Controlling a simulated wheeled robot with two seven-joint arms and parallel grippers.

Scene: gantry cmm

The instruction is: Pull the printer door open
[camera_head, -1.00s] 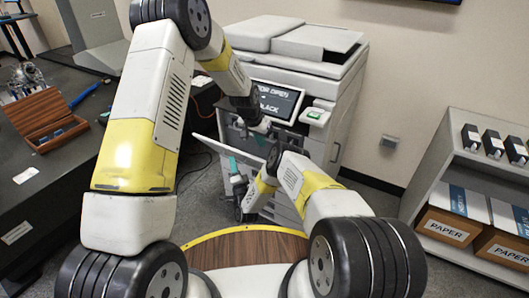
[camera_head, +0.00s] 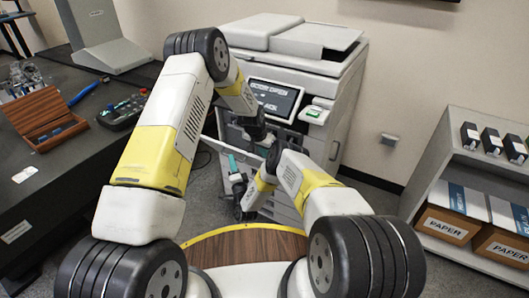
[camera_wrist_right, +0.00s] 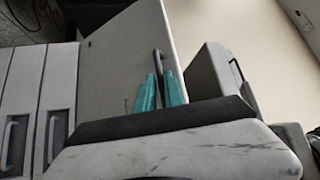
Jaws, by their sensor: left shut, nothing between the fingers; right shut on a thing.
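The printer (camera_head: 300,60) stands at the back, its lit screen (camera_head: 272,98) facing me. Its pale door (camera_head: 212,145) stands out from the front as a thin slanted panel, partly open; my arms cover much of it. In the right wrist view the door (camera_wrist_right: 125,60) is a flat grey panel with a dark bar handle (camera_wrist_right: 158,62). My right gripper (camera_head: 233,163) is shut on this handle; its teal fingers (camera_wrist_right: 160,92) show at the handle's lower end. My left gripper (camera_head: 262,138) is shut and empty, close to the printer front below the screen; its fingertips are mostly hidden.
A dark workbench (camera_head: 60,190) on the left holds a wooden box (camera_head: 42,115) and tools. A shelf (camera_head: 450,165) with paper boxes (camera_head: 445,225) stands on the right. Drawers with handles (camera_wrist_right: 20,130) show in the right wrist view. Grey floor is free before the printer.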

